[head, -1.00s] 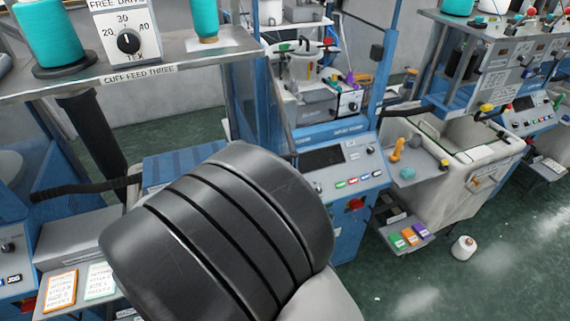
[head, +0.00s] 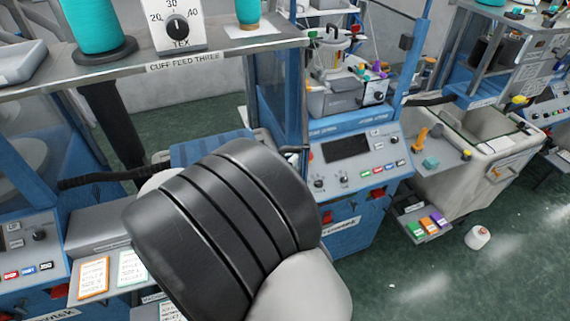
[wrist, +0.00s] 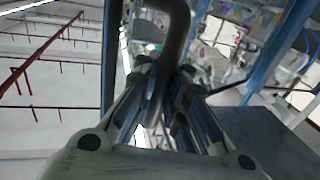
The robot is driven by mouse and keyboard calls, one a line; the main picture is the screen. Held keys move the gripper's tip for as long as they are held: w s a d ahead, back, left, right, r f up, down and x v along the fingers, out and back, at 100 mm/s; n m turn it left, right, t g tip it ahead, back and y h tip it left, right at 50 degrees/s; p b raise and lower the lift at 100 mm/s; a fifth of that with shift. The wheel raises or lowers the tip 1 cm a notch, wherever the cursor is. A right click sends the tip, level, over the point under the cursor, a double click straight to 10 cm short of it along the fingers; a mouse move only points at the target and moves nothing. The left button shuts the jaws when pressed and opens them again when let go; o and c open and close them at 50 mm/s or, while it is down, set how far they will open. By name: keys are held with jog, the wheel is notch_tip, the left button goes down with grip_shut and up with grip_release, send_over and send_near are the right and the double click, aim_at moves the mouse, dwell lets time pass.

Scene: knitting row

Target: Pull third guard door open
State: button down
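In the wrist view, a dark, curved tubular handle (wrist: 177,38) runs down between the two fingers of my gripper (wrist: 163,72). The fingers are drawn in close on both sides of it and look shut on it. In the head view, my large black arm link covers the middle, and my gripper and this handle are hidden behind it. A clear guard panel in a blue frame (head: 268,90) stands just beyond the link, beside the machine under the "CUFF FEED THREE" shelf (head: 185,66). I cannot tell how far the door stands open.
A control panel (head: 350,155) stands right of my arm. A black bar (head: 110,177) juts out at left. Green floor (head: 430,280) is clear at lower right.

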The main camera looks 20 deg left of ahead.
jog(key=c, duration=1.8)
grip_release()
jog(key=shift+s, duration=0.35)
jog(key=shift+o, duration=1)
jog(key=shift+w, duration=0.1)
jog(key=v, duration=1.2)
